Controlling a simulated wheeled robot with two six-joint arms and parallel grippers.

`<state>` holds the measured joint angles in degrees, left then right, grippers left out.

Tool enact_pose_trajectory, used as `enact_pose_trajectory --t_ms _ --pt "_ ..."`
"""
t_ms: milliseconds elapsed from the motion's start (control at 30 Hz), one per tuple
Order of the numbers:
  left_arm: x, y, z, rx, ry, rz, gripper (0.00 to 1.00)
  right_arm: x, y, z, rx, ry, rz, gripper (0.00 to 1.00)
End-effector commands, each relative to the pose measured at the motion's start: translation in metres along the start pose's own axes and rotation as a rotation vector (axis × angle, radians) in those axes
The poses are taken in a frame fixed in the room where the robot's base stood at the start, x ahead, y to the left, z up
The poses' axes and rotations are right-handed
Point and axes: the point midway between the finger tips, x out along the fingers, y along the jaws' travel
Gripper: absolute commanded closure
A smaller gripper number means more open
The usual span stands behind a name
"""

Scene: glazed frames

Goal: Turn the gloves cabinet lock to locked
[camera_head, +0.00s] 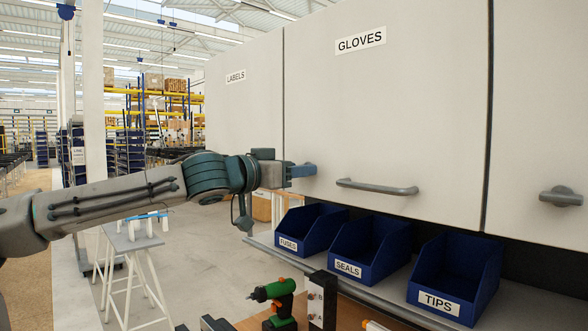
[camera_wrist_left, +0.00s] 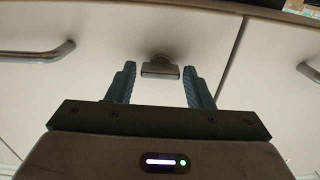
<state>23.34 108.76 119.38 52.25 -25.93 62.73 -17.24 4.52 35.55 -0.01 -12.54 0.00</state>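The gloves cabinet (camera_head: 400,90) is a pale door labelled GLOVES with a grey bar handle (camera_head: 377,187) low on it. My left gripper (camera_head: 304,171) is at the door's lower left corner and largely hides the lock there in the head view. In the left wrist view the lock (camera_wrist_left: 160,67) is a small grey knob with a crosswise bar. My left gripper (camera_wrist_left: 160,88) is open there, its two blue-grey fingers apart on either side of the knob's line, with visible gaps and nothing held. My right gripper does not show.
The labels cabinet (camera_head: 240,115) adjoins on the left. Another door on the right has a similar knob (camera_head: 561,196). Blue bins for fuses (camera_head: 289,244), seals (camera_head: 348,268) and tips (camera_head: 438,302) sit below. A green drill (camera_head: 275,300) stands on the bench.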

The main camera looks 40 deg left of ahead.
Motion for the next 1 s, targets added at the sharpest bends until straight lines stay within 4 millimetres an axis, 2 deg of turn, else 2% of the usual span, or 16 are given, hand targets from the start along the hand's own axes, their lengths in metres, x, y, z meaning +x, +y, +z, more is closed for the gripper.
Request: enact_pose_trajectory --t_ms 33,133,167,567,1000 --pt "-0.0001 0.0 -0.0001 0.0 0.0 0.0 0.64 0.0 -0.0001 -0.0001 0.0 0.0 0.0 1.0" --pt "-0.0001 0.0 -0.0002 0.0 0.0 0.0 0.83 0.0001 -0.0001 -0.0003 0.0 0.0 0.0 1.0" --pt "-0.0001 0.0 -0.0002 0.0 0.0 0.0 0.85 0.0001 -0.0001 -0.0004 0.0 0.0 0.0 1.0" --pt "-0.0002 0.0 -0.0003 0.072 0.0 0.0 0.85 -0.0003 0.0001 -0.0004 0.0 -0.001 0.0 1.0" --pt "-0.0002 -0.0002 0.0003 0.431 -0.001 0.0 0.85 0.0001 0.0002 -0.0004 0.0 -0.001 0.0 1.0"
